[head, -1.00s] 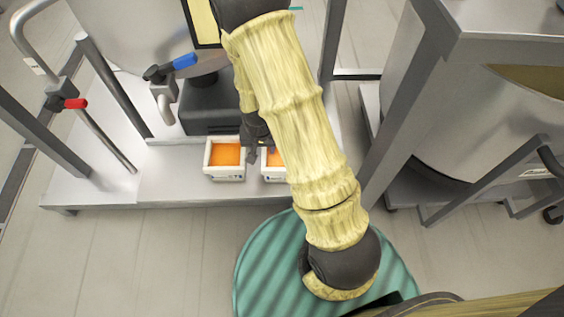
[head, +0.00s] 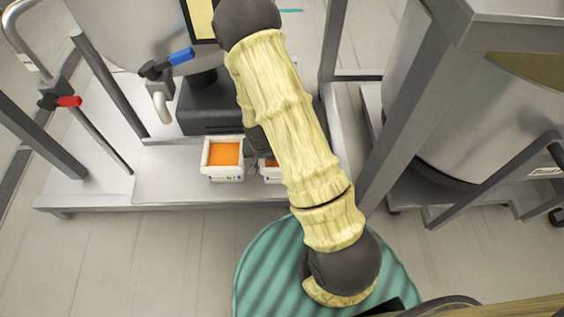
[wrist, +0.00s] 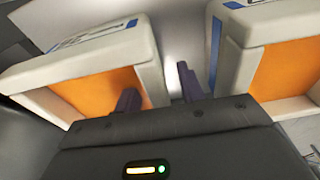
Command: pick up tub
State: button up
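Two white tubs with orange contents stand side by side on the metal platform in the head view. The left tub (head: 222,160) is in full view; the right tub (head: 270,172) is mostly hidden behind my arm. In the wrist view one tub (wrist: 85,45) is at left and the other (wrist: 285,20) at right, with a narrow gap between. My gripper (wrist: 160,94) is open. One finger overlaps the orange of the wrist view's left tub; the other shows in the gap. The fingers appear on either side of that tub's wall. Contact is unclear.
A black block-like device (head: 207,108) stands right behind the tubs. A valve with a blue handle (head: 181,56) and one with a red handle (head: 69,101) are at left. Large steel tanks and frame posts flank the platform. The floor in front is clear.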

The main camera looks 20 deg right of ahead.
jog(key=shift+w+f, duration=0.1)
jog(key=shift+f, duration=0.35)
grip_shut()
dwell(1.4)
